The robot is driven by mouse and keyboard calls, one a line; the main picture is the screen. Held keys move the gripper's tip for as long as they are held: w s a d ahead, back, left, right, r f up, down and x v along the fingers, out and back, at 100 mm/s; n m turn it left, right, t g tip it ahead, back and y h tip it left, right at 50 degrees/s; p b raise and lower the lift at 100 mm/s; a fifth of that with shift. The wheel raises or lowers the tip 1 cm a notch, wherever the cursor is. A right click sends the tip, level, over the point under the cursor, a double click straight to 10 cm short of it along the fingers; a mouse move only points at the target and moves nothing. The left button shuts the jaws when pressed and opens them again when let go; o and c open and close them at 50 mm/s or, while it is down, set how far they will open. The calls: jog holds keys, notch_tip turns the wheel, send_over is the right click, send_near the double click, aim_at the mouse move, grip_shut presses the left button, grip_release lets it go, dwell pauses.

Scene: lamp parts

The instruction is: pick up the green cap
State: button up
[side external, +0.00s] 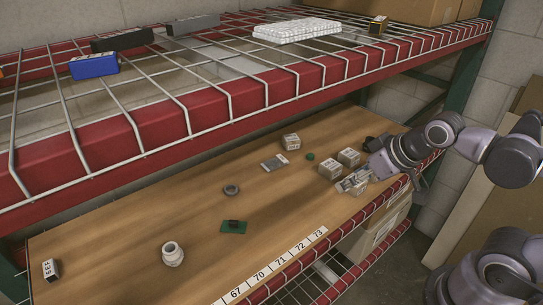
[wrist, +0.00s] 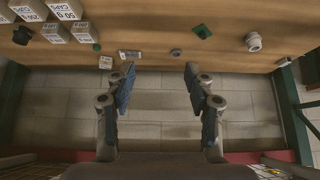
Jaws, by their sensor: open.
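The green cap (side external: 310,156) is a small dark green disc lying on the wooden shelf board, between the small boxes. It also shows in the wrist view (wrist: 97,47), at the upper left, next to the boxes. My gripper (wrist: 159,70) is open, with its two blue-grey fingers apart and nothing between them. In the wrist view, the cap is beyond and to the left of the left fingertip, not touching it. In the side view, my arm is at the right front end of the shelf, and its fingers are hard to make out.
Several labelled boxes (side external: 291,142) stand around the cap. A green board (side external: 234,227) with a black part, a grey ring (side external: 231,190) and a white socket-like part (side external: 172,254) lie to the left. A wire upper shelf (side external: 190,110) hangs above the board.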

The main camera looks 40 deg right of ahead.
jog(key=w+d+f+t+y, duration=0.2)
jog(key=w+t+y, duration=0.1)
jog(key=w, duration=2.2)
jog(key=w+d+r+n+t+h, duration=0.1)
jog(key=w+d+t+h, duration=0.2)
jog(key=w+d, duration=0.5)
jog(key=w+d+r+n+t+h, duration=0.15)
jog(key=w+d+t, duration=0.3)
jog(key=w, duration=0.55)
jog(key=m+g, duration=0.9)
jog(key=g, duration=0.5)
send_near(311, 155)
jog(key=f, duration=0.1)
jog(key=shift+h, duration=0.45)
jog(key=shift+w+a+x, duration=0.1)
jog(key=shift+x, duration=1.85)
jog(key=shift+w+a+x, duration=0.1)
jog(key=shift+w+x, duration=0.05)
jog(key=shift+x, duration=1.8)
jog(key=shift+c, duration=0.3)
